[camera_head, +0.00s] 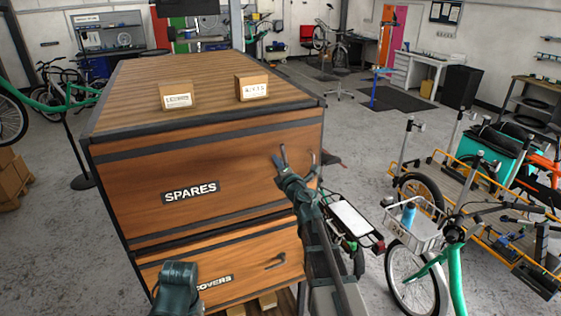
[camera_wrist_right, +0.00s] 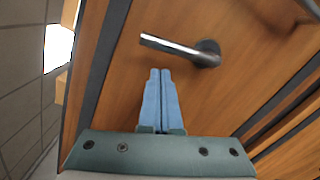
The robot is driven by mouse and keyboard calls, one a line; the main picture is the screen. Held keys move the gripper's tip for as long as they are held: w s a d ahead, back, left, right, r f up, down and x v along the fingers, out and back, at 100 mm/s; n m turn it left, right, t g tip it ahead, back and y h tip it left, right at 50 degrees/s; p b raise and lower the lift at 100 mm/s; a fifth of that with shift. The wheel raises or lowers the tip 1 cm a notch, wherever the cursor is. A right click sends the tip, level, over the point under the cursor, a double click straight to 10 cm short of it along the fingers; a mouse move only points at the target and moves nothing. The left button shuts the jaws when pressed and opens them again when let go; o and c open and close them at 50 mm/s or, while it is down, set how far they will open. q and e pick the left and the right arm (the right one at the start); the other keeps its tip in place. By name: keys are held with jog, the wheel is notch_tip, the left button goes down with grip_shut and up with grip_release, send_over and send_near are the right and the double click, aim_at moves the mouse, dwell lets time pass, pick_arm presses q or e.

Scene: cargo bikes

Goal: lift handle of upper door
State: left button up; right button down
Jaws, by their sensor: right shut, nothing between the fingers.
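The wooden cabinet's upper door (camera_head: 240,165), labelled SPARES, is closed in the head view. My right gripper (camera_head: 281,158) is in front of its right part, and the handle is hard to make out behind it. In the right wrist view, the grey metal lever handle (camera_wrist_right: 180,50) lies roughly level on the wood, its round mount at the right. My right gripper's blue fingers (camera_wrist_right: 160,75) are shut together and empty. Their tips appear just below the lever in the picture; I cannot tell whether they touch. A dark green part of my left arm shows at the bottom, without fingers.
The lower door (camera_head: 210,262), labelled COVERS, has its own handle (camera_head: 275,262). Two small cardboard boxes (camera_head: 176,97) (camera_head: 252,88) sit on the cabinet top. A green cargo bike with a basket (camera_head: 415,228) stands close at the right.

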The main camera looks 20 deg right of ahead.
jog(key=s+a, duration=0.2)
jog(key=s, duration=0.8)
jog(key=shift+s+a+f, duration=0.15)
jog(key=shift+s+f, duration=0.1)
